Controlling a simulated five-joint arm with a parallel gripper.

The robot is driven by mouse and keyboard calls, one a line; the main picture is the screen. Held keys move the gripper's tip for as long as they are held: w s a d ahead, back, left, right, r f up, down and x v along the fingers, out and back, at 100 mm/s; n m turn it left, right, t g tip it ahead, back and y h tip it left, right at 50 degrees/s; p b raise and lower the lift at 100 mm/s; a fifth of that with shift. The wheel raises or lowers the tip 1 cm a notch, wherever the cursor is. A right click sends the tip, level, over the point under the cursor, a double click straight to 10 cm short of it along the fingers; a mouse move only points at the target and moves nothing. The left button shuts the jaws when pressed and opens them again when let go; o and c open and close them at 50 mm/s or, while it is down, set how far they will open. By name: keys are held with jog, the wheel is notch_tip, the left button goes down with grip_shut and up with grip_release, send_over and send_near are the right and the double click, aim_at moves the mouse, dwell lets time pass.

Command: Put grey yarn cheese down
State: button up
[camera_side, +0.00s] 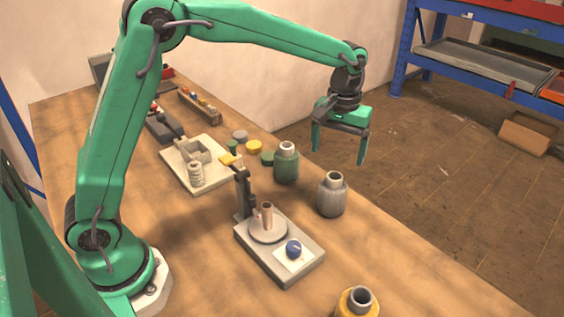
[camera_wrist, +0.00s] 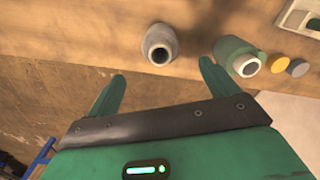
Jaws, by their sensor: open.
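The grey yarn cheese (camera_side: 332,198) stands upright on the wooden table near its far right edge, with its hollow tube end facing up. It also shows in the wrist view (camera_wrist: 159,40), ahead of the gap between the fingers. My gripper (camera_side: 339,156) is open and empty, above the grey yarn cheese and apart from it. In the wrist view my gripper (camera_wrist: 162,69) has its two green fingers spread wide with nothing between them.
A green yarn cheese (camera_side: 286,163) stands to the left of the grey one. A yellow yarn cheese (camera_side: 347,309) is at the front edge of the picture. A plate fixture (camera_side: 282,267) with an upright copper-coloured tube and blue knob is nearby. Small grey, yellow and green caps lie behind.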

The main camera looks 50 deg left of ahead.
dwell(0.4)
jog(key=s+a+r+m+t, duration=0.25)
jog(key=s+a+r, duration=0.35)
jog(key=s+r, duration=0.45)
jog(key=s+a+f+m+t, duration=0.1)
jog(key=s+a, duration=0.1)
jog(key=s, duration=0.6)
jog(key=s+a+f+m+t, duration=0.1)
jog(key=s+a+f+t, duration=0.1)
jog(key=s, duration=0.5)
jog(key=shift+s+f, duration=0.2)
jog(key=shift+s, duration=0.15)
jog(key=shift+c, duration=0.3)
